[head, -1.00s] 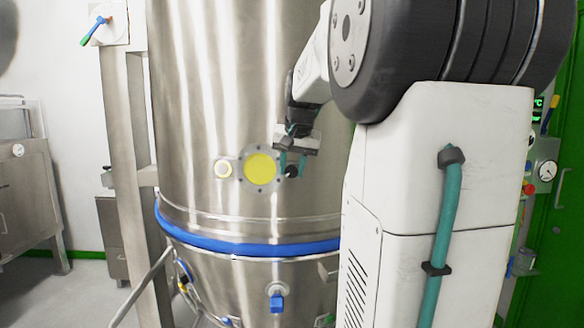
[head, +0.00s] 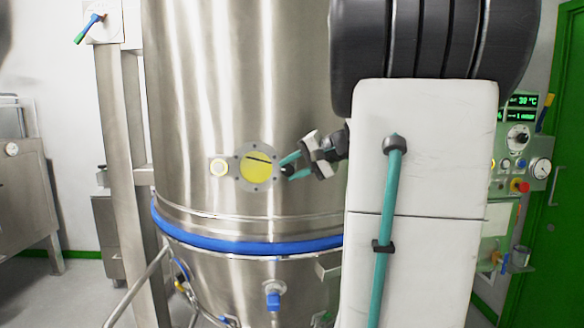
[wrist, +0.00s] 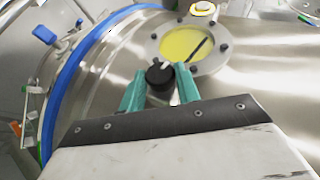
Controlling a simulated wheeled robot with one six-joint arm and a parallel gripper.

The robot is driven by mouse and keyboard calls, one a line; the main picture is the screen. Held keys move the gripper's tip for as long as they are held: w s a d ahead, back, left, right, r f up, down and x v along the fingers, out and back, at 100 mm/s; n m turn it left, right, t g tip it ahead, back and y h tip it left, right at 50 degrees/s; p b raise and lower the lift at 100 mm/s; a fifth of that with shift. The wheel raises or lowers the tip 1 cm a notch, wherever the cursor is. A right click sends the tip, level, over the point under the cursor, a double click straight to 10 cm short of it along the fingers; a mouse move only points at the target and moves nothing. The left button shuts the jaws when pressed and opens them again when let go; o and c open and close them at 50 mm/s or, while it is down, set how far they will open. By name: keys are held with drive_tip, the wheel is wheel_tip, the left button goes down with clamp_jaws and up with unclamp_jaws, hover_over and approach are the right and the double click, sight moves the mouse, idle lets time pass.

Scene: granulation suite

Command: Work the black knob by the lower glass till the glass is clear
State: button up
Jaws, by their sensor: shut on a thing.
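The lower glass (head: 256,166) is a round window in a bolted steel flange on the vessel. The black knob (wrist: 159,76) sits beside the flange, with a small white mark on top. My gripper (head: 287,168) has teal fingers and reaches in from the right of the glass. In the wrist view my gripper (wrist: 158,92) is shut on the black knob, one finger on each side.
A small round cream-lit fitting (head: 219,167) is left of the glass. A blue band (head: 245,246) rings the steel vessel (head: 215,90) below. A control panel (head: 522,140) stands at the right by a green door (head: 560,190).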

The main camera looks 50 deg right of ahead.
drive_tip(key=shift+s+f+m+t+y, duration=0.1)
drive_tip(key=shift+f+m+t+y, duration=0.2)
drive_tip(key=shift+t, duration=0.6)
drive_tip(key=shift+f+m+t+y, duration=0.1)
drive_tip(key=shift+m+t+y, duration=0.3)
drive_tip(key=shift+t, duration=0.5)
drive_tip(key=o, duration=1)
drive_tip(key=shift+c, duration=0.2)
drive_tip(key=v, duration=0.7)
drive_tip(key=shift+s, duration=0.35)
drive_tip(key=shift+d, duration=0.15)
